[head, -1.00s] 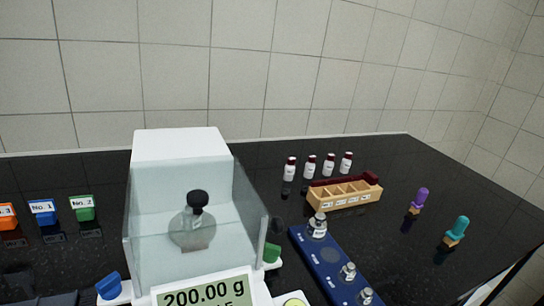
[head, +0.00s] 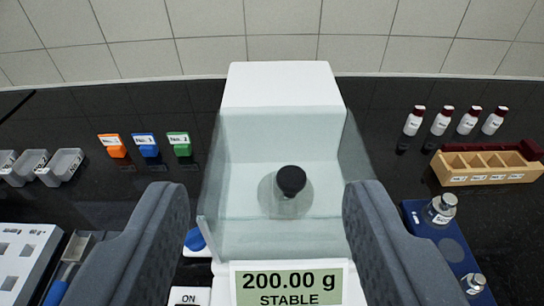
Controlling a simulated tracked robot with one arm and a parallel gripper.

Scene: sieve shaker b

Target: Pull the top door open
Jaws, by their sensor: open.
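A white balance (head: 282,84) with a clear glass draft shield stands in the middle of the head view. Its display (head: 290,284) reads 200.00 g, STABLE. A blue knob (head: 194,239) sits at the lower left of the chamber. My gripper (head: 263,210) is open and empty, its grey fingers to either side of the chamber's front in the picture.
Several small labelled blocks and grey trays (head: 60,168) lie at the left. Several white bottles with dark red caps (head: 441,121), a wooden rack (head: 486,168) and a blue weight holder (head: 455,252) are at the right. A tiled wall stands behind.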

